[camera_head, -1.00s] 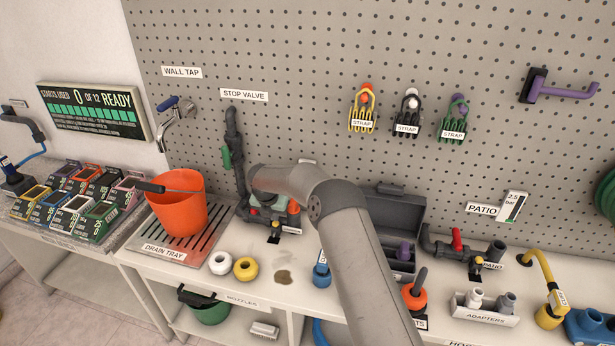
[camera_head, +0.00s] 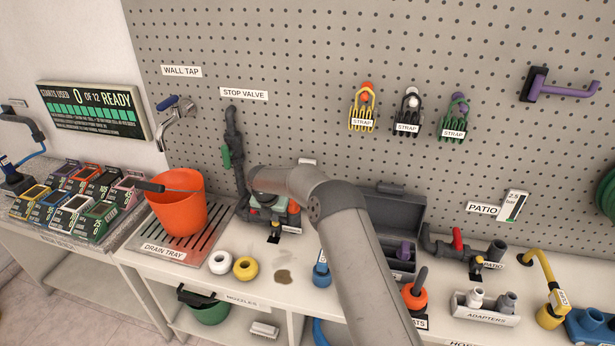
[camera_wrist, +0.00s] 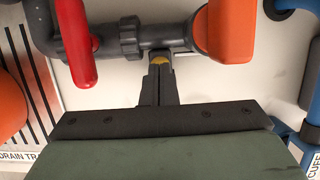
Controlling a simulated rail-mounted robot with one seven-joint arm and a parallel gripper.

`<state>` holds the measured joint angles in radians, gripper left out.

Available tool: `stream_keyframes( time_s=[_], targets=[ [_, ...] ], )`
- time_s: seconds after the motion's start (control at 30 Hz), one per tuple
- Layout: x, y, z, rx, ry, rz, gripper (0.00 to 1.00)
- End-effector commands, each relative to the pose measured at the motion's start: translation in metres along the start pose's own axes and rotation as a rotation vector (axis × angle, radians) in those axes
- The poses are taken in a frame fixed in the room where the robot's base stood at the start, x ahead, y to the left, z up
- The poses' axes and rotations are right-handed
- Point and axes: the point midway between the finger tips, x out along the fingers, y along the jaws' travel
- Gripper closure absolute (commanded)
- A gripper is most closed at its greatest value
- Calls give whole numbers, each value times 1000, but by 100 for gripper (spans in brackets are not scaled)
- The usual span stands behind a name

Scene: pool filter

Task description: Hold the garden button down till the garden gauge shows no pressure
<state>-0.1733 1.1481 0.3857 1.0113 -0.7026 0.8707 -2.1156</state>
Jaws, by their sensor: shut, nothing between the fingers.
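My gripper (camera_wrist: 158,68) is shut and empty in the wrist view. Its fingertips are at the small yellow button (camera_wrist: 160,58) under the grey garden pipe (camera_wrist: 125,42), covering most of it. Whether they touch or press it I cannot tell. A red valve handle (camera_wrist: 76,42) is left of the fingers, and an orange fitting (camera_wrist: 226,30) is at the right end of the pipe. In the head view my wrist and arm cover much of this assembly. The garden gauge cannot be read; only a white edge (camera_head: 307,161) shows above my arm.
The orange bucket (camera_head: 178,212) stands on the drain tray (camera_head: 217,235) to the left. A blue fitting (camera_head: 321,276) and open grey case (camera_head: 395,215) are to the right.

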Motion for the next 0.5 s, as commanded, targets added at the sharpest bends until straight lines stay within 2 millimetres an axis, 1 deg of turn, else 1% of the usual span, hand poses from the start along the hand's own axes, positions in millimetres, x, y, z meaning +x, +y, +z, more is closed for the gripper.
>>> stream_keyframes(
  time_s=[0.5],
  targets=[
    [8, 0, -3, 0, 0, 0, 100]
  ],
)
